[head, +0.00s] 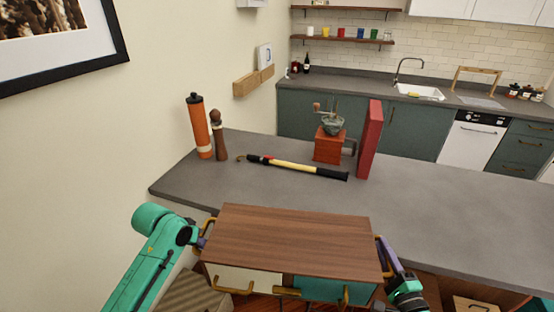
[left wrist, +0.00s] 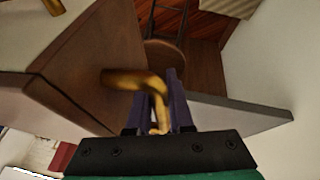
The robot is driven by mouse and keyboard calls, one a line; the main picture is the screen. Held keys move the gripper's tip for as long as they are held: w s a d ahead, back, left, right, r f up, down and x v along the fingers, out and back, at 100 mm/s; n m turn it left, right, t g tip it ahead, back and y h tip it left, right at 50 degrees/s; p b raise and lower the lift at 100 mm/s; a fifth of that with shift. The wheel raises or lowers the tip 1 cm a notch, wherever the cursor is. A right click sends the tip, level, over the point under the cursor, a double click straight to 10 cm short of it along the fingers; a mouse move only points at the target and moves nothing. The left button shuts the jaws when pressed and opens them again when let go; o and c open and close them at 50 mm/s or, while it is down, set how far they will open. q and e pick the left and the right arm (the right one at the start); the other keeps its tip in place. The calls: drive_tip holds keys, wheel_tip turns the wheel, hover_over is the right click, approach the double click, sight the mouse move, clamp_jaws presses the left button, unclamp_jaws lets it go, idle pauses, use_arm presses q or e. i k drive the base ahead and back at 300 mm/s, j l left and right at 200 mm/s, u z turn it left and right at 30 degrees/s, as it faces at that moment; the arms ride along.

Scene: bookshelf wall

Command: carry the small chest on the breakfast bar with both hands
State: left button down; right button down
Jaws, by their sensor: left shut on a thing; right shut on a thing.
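The small chest (head: 290,237) has a brown wooden top, a cream drawer (head: 240,278), a teal drawer (head: 320,289) and brass handles. It is in the lower middle of the head view, in front of the grey breakfast bar (head: 430,225) and overlapping its near edge in the picture. My left gripper (head: 205,235) is shut on the brass side handle at the chest's left end; that handle (left wrist: 140,80) shows between the fingers in the left wrist view. My right gripper (head: 385,250) is shut on the handle at the right end. The chest looks about level.
On the bar stand an orange bottle (head: 199,128), a brown pepper mill (head: 218,137), a coffee grinder (head: 330,145) and a red book (head: 370,140). A yellow-and-black stick-like object (head: 295,167) lies across it. The bar's right side is clear. A wall stands close on the left.

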sight(276, 190)
drive_tip(key=i+j, duration=0.15)
drive_tip(key=i, duration=0.45)
drive_tip(key=i+j, duration=0.2)
drive_tip(key=i, duration=0.4)
